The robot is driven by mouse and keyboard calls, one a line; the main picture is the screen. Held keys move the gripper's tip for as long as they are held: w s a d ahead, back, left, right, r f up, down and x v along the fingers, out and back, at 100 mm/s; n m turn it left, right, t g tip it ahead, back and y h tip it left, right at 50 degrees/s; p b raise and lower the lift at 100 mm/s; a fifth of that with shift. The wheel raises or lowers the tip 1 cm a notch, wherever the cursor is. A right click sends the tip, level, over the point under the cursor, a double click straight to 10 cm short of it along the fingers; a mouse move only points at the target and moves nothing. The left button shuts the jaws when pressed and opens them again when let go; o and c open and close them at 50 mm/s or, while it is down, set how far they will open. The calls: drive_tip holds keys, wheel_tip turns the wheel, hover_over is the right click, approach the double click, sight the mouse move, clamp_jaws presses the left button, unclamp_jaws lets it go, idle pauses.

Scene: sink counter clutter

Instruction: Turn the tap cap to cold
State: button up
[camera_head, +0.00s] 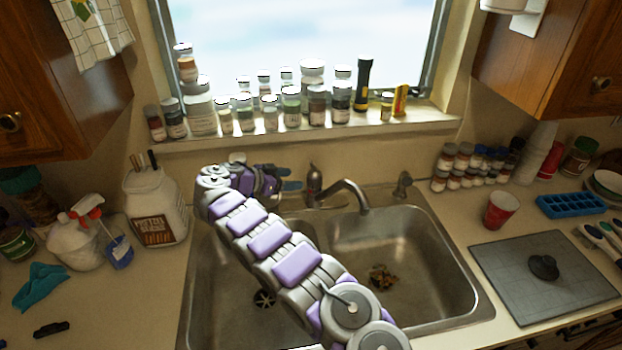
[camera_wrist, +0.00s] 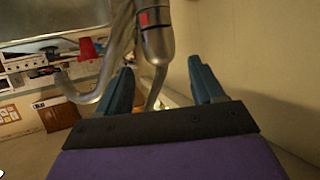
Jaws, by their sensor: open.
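The metal tap (camera_head: 350,186) stands behind the double sink, its spout curving right over the right basin. Its cap (camera_head: 314,178) is the upright rounded top at the tap's left end. In the wrist view the cap (camera_wrist: 155,40) is a rounded metal piece with a red mark, in the gap between the fingers or just beyond their tips. My gripper (camera_head: 291,185) is left of the tap, pointing right at it. Its teal fingers (camera_wrist: 163,78) are apart and empty. Contact with the cap cannot be told. No blue mark shows.
The steel sink (camera_head: 420,225) lies under my arm, with food scraps (camera_head: 383,277) in the right basin. Jars and a black flashlight (camera_head: 362,85) line the windowsill. A white jug (camera_head: 155,205) stands left, a red cup (camera_head: 501,210) right. A small dispenser (camera_head: 403,185) is right of the tap.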

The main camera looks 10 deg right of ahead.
sight(308, 178)
drive_tip(key=x, duration=1)
drive_tip(key=shift+d+f+b, duration=0.1)
drive_tip(key=shift+b, duration=0.25)
drive_tip(key=shift+c, duration=0.2)
drive_tip(key=c, duration=0.6)
